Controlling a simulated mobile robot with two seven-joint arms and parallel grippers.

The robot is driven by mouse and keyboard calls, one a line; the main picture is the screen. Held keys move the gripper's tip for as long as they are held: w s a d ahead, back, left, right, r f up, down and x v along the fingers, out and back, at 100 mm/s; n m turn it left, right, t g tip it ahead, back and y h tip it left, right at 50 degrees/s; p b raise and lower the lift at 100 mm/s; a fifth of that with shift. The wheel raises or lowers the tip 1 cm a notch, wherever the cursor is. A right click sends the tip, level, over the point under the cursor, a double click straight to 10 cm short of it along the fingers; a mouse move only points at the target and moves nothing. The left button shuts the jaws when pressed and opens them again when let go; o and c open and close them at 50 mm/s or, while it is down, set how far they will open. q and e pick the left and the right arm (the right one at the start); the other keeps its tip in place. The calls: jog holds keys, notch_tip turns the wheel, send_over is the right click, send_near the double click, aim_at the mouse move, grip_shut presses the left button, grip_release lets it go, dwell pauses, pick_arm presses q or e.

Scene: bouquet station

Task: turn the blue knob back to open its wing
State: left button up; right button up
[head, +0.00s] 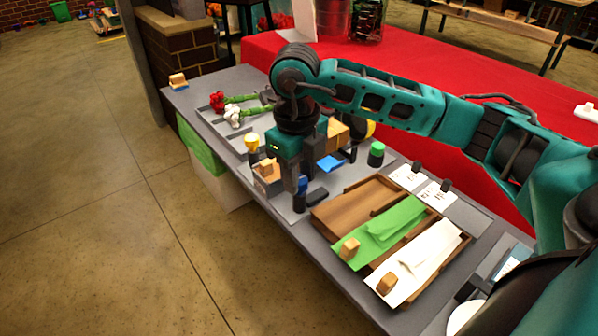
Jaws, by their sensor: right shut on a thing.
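The blue knob (302,185) sits on a dark post near the front edge of the grey table. My right gripper (296,178) points down at it from above and is shut on it; its fingers hide part of the knob. A flat blue piece (330,163) lies just behind and to the right of the gripper. I cannot tell for sure whether it is the knob's wing or how far it is turned. My left gripper is not in view.
A yellow knob (251,142) stands left of the gripper and a green-topped knob (376,148) stands right. A wooden tray (330,217) holds green and white sheets. Red and white flowers (217,100) lie at the far left. My right arm spans above the table.

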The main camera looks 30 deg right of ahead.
jog(key=o, duration=1)
jog(key=shift+o, duration=0.2)
notch_tip(320, 180, up, 13)
jog(key=p, duration=0.2)
jog(key=shift+a, duration=0.25)
